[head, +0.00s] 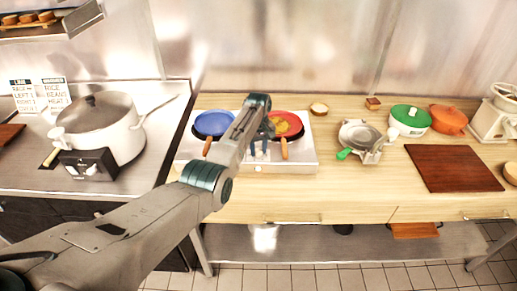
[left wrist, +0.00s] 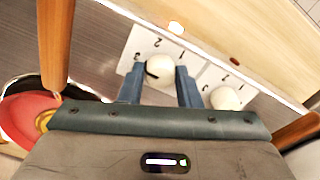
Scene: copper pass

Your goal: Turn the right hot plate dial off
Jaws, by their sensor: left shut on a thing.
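The white hot plate (head: 302,168) stands on the wooden counter, with a blue pan (head: 213,123) on its left and a red pan (head: 287,124) on its right. My left gripper (head: 260,152) is over its front part between the pan handles. In the left wrist view, my left gripper (left wrist: 159,72) is shut on the right dial (left wrist: 160,67), a round white knob with a dark mark, on a plate with numerals. The left dial (left wrist: 226,98) is apart from the fingers. The red pan (left wrist: 25,115) shows at the left of that view. My right gripper is not in view.
Wooden pan handles (head: 284,149) stick out on both sides of the gripper. A large white pot (head: 100,128) stands on the left counter. A metal pan with a green handle (head: 360,134), a green pot (head: 410,120) and a brown board (head: 455,168) are to the right.

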